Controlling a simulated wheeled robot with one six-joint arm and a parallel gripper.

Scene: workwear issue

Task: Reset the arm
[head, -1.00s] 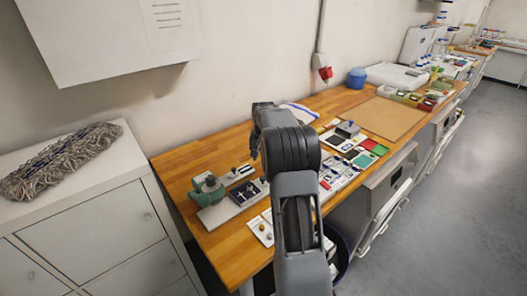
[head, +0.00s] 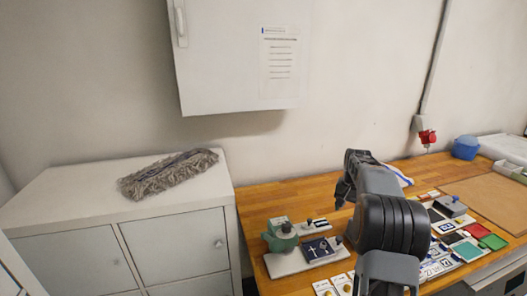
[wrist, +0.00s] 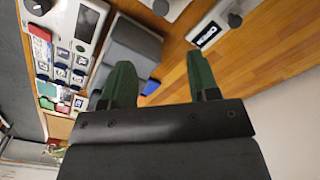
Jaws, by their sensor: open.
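My gripper (wrist: 163,85) shows in the wrist view with its two green fingers apart and nothing between them. It is above the wooden workbench (wrist: 262,45). In the head view my arm rises at the lower right and folds over the wooden workbench (head: 262,207); the fingertips are hidden or too small to make out there. A grey block-shaped thing (wrist: 130,45) lies beyond the left finger in the wrist view.
A green and grey device (head: 282,238) stands on the bench left of my arm. Small coloured trays (head: 490,242) lie to the right. A grey mop head (head: 168,174) rests on a white cabinet (head: 70,200). A wall cupboard (head: 225,60) hangs above. A red socket (head: 427,137) is on the wall.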

